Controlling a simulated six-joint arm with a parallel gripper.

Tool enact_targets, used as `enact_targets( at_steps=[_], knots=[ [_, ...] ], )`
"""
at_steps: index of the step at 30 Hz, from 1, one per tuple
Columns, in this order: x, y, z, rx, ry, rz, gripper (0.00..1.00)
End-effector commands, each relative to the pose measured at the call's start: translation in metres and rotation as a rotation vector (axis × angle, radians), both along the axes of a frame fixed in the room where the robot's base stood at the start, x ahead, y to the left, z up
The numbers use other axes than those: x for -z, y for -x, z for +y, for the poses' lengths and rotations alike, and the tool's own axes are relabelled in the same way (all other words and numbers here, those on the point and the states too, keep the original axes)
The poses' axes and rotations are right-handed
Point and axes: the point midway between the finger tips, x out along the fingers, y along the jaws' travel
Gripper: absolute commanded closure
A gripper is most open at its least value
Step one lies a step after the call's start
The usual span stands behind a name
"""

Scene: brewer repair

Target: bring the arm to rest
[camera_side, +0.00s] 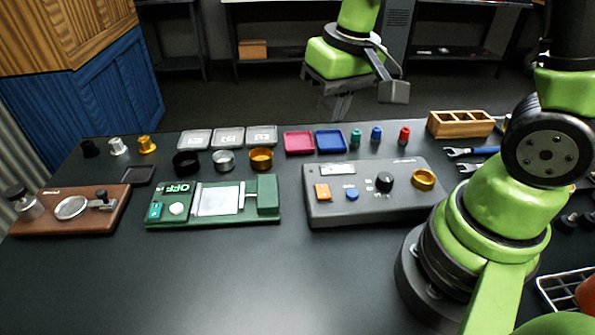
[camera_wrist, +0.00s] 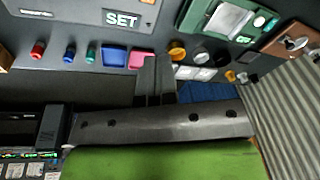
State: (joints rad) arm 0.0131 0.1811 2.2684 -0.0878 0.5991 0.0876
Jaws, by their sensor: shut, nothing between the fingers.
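My gripper (camera_side: 394,92) is raised behind the far edge of the black table, high above the work, with its dark fingers clear of every object. In the wrist view my gripper (camera_wrist: 155,62) has its two fingers together, with nothing between them. The arm is green and black. The grey control box (camera_side: 370,208) stands on the table with an orange button, a blue button, a black knob and a gold ring. In the wrist view its display reads SET. The green unit (camera_side: 264,212) to its left shows OFF.
A brown base (camera_side: 58,229) stands at the left. Small trays (camera_side: 229,138), rings (camera_side: 223,160), a red tray (camera_side: 299,142), a blue tray (camera_side: 331,140) and coloured pegs (camera_side: 376,134) line the back. A wooden divided box (camera_side: 461,123) and wrenches (camera_side: 472,152) lie right. The front table is bare.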

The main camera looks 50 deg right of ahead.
Motion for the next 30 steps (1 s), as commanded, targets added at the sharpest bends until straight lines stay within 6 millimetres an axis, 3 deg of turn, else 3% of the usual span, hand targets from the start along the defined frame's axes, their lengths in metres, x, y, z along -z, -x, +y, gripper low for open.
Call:
enact_targets(
  at_steps=[1,6,12,19,30],
  knots=[
    [-0.019,0.006,0.002,0.009,-0.011,-0.053,1.00],
    [-0.067,0.036,0.009,0.030,-0.057,-0.197,1.00],
    [-0.102,0.076,0.019,0.040,-0.117,-0.347,1.00],
    [-0.115,0.102,0.025,0.038,-0.159,-0.437,1.00],
    [-0.116,0.105,0.025,0.036,-0.163,-0.446,1.00]
  ],
)
